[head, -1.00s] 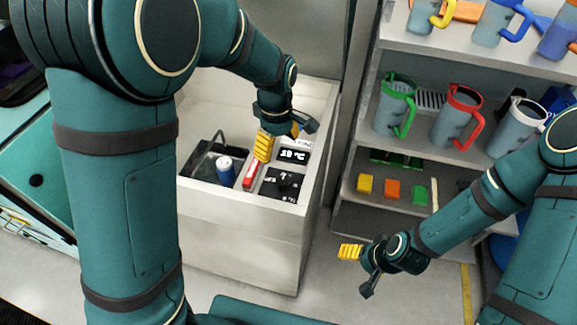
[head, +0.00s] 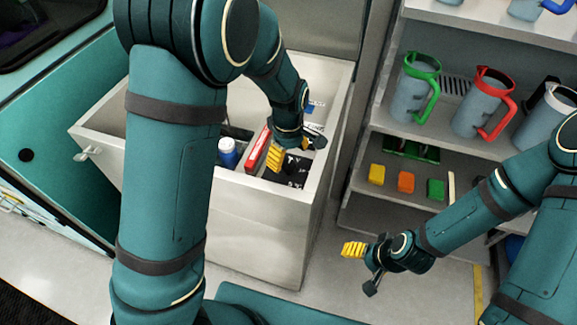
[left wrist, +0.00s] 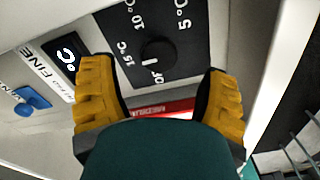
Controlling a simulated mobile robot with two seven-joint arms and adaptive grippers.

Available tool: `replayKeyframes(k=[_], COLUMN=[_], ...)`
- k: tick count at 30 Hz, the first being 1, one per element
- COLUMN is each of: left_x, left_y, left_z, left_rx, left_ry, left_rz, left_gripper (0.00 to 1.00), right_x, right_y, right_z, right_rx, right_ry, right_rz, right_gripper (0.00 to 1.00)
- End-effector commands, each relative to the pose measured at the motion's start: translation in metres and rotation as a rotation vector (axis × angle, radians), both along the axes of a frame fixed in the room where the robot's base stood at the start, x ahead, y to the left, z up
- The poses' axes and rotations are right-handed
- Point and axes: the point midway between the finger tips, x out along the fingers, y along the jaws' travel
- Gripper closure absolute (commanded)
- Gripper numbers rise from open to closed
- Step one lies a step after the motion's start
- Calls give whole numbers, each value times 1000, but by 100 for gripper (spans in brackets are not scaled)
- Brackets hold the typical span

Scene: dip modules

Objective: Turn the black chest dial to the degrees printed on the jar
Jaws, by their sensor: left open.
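The black dial (left wrist: 158,52) is a round knob on a black panel (left wrist: 175,30) with 5, 10 and 15 °C marks and an OFF mark. The panel also shows in the head view (head: 292,170), inside the white chest (head: 255,235). My left gripper (head: 290,152) is over it, open. In the left wrist view its yellow fingers (left wrist: 157,78) stand either side of the dial, apart from it; contact is not visible. A blue jar (head: 228,153) with a white lid stands left of the panel; its print is unreadable. My right gripper (head: 362,266) hangs open and empty outside the chest.
A red box (head: 257,148) lies between jar and panel. A display (left wrist: 67,52) shows °C, its number hidden. A blue piece (left wrist: 32,98) is near it. Shelves at right hold jugs (head: 415,88) and coloured blocks (head: 406,182). The chest's walls surround the panel.

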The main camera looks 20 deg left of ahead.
Motion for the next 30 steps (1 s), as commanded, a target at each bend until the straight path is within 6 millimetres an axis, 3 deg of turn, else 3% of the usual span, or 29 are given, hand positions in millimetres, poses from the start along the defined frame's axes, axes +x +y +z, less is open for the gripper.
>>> replayKeyframes(k=[1,7,20,26,27,30], left_x=[0,0,0,0,0,0], left_y=[0,0,0,0,0,0], left_z=[-11,-34,-41,-41,-41,-41], left_rx=[0,0,0,0,0,0], left_ry=[3,1,-1,-1,-1,-1], left_rz=[0,-1,-1,-1,-1,-1], left_gripper=[25,25,25,91,96,96], right_x=[-1,-3,-3,-3,-3,-3], right_y=[0,0,1,1,1,1], right_z=[-4,-9,-10,-10,-10,-10], right_rx=[0,2,2,2,2,2], right_ry=[2,6,7,7,7,8], right_rz=[2,4,6,6,6,5], right_gripper=[25,25,25,25,25,25])
